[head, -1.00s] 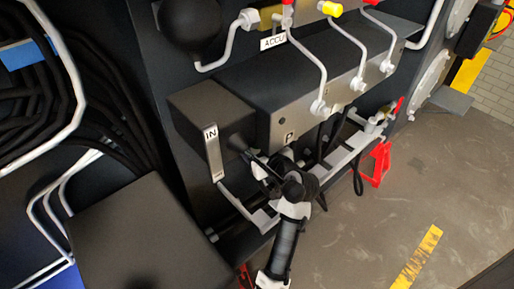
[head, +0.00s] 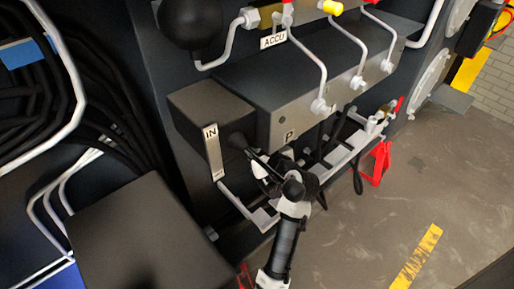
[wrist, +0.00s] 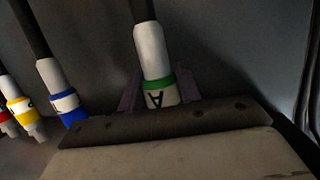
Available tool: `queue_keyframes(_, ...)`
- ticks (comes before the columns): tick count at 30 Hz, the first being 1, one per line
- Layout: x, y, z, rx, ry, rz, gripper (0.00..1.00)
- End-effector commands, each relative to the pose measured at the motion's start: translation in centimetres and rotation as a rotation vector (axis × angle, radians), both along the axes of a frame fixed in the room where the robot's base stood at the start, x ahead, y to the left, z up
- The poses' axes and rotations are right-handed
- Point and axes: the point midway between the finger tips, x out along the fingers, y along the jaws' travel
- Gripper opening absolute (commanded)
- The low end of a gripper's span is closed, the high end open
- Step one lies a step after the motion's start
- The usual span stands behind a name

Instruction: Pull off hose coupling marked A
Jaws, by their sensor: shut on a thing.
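The hose coupling marked A (wrist: 160,95) is in the wrist view, a white sleeve with a green band, its letter upside down, on a dark hose. My gripper (wrist: 158,88) has one purple-grey finger on each side of it and is shut on it. The coupling's lower end is hidden behind the gripper body, so I cannot tell whether it is seated. In the head view my gripper (head: 262,172) is below the block marked P, beside the box labelled IN. The coupling is too small and covered to make out there.
Left of coupling A in the wrist view are a blue-banded coupling (wrist: 66,104), a yellow-banded one (wrist: 19,106) and a red one (wrist: 5,124). In the head view a grey rail (head: 335,155) and a red bracket (head: 376,162) lie right of my arm. Open floor (head: 360,230) is at lower right.

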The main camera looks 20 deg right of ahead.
Motion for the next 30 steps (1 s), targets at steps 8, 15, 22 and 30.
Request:
queue_keyframes(8, 0.0, 0.0, -0.4, 0.0, 0.002, 0.0, 0.0)
queue_keyframes(15, 0.0, 0.0, -0.9, 0.0, -0.001, 0.0, 0.0)
queue_keyframes(22, 0.0, 0.0, -2.1, -0.001, -0.001, 0.0, 0.0)
queue_keyframes(30, 0.0, 0.0, -3.4, -0.001, -0.002, 0.0, 0.0)
